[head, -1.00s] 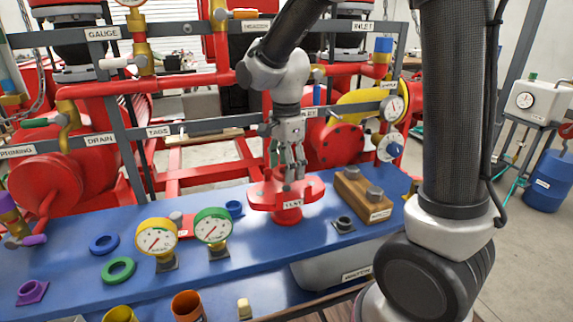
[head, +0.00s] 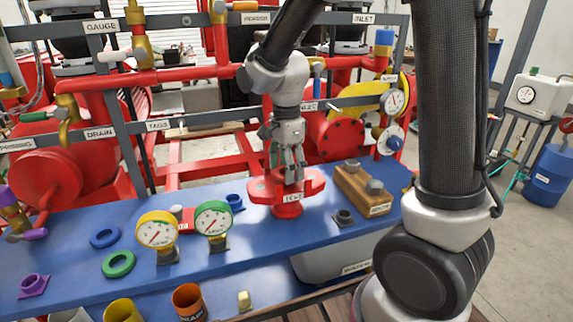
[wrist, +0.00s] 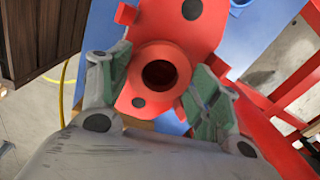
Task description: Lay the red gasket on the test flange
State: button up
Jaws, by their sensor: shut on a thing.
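The red test flange (head: 266,189), with its label on the front, stands on the blue bench. My gripper (head: 290,179) points down over its middle. In the wrist view, my gripper (wrist: 160,75) has its green-padded fingers on both sides of the red gasket (wrist: 143,62), a ring with a dark hole, and is shut on it. The test flange (wrist: 178,35) lies beneath, its plate and dark bolt holes showing around the ring. The ring looks roughly centred on the plate. I cannot tell whether it touches the plate. In the head view the fingers mostly hide the gasket.
Two dial gauges (head: 157,233) stand left on the bench (head: 70,275), near a blue ring (head: 104,237) and a green ring (head: 118,264). A wooden block (head: 364,190) is close right of the flange. Red pipes and a grey rail (head: 225,122) run behind my gripper.

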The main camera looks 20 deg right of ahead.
jog(key=shift+f, duration=0.9)
jog(key=o, duration=1.1)
